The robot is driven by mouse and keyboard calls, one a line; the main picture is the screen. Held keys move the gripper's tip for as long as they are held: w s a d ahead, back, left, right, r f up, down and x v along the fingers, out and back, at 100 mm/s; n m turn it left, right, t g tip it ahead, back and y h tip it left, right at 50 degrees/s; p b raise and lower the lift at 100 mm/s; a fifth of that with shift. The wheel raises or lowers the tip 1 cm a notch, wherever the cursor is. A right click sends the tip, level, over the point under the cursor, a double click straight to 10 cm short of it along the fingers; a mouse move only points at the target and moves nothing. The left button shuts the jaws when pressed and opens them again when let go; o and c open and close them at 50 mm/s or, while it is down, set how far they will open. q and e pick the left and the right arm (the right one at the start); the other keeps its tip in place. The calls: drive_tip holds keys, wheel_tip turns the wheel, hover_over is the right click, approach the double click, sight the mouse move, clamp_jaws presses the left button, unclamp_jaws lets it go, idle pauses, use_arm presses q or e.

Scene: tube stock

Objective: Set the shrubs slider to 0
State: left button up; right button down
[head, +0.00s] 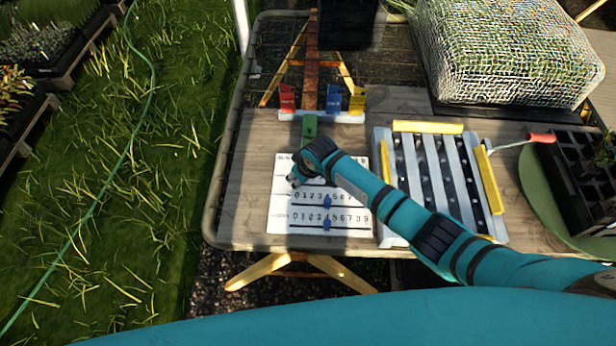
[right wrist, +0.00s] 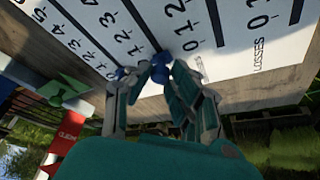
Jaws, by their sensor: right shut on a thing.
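The white slider board (head: 282,205) lies on the table with printed number rows and tracks. Blue knobs show on the middle track (head: 327,200) and the bottom track (head: 327,224), both near 4. My right gripper (head: 296,180) is over the board's upper left, covering part of the top row. In the right wrist view, its fingertips (right wrist: 165,72) are shut on a blue knob (right wrist: 160,60) near the zero end of a track. One label reads LOSSES; I cannot make out the shrubs label. My left gripper is out of view.
Red (head: 287,98), blue (head: 334,100) and yellow (head: 357,101) holders stand on a rack behind the board, with a green piece (head: 309,130) in front. A slatted tray (head: 410,150) stands right of the board. A red-handled tool (head: 540,137) and dark cell tray lie further right.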

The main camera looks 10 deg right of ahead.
drive_tip(key=shift+a, duration=0.2)
drive_tip(key=c, duration=1.2)
unclamp_jaws()
drive_tip(key=shift+a, duration=0.1)
drive_tip(key=v, duration=1.2)
drive_tip(key=shift+f, duration=0.1)
